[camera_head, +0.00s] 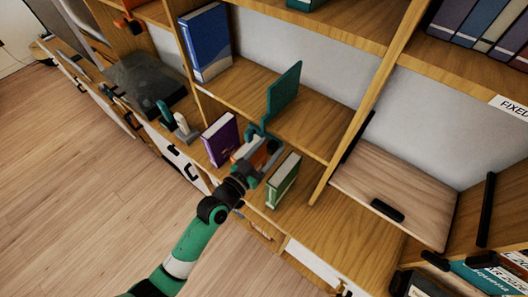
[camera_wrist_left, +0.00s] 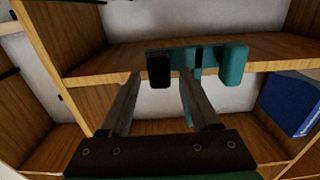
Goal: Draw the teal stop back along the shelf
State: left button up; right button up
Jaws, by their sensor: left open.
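The teal stop (camera_head: 284,92) stands upright on the middle shelf in the head view, with a teal front part reaching down over the shelf's front edge. In the left wrist view, a teal block of the stop (camera_wrist_left: 233,64) and a black tab (camera_wrist_left: 159,70) hang at the shelf edge. My left gripper (camera_head: 259,153) is just below and in front of that edge. In the wrist view its open fingers (camera_wrist_left: 160,76) point at the edge, with the black tab between their tips in the picture. I cannot tell whether they touch it. My right gripper is out of view.
Below, a purple book (camera_head: 220,139) and a green book (camera_head: 283,180) stand on either side of my gripper. The shelf right of the stop is bare.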

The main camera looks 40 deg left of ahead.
pick_arm(q)
jog(key=s+b, duration=0.1)
jog(key=s, duration=1)
jog(key=shift+s, duration=0.3)
jog(key=shift+d, duration=0.15)
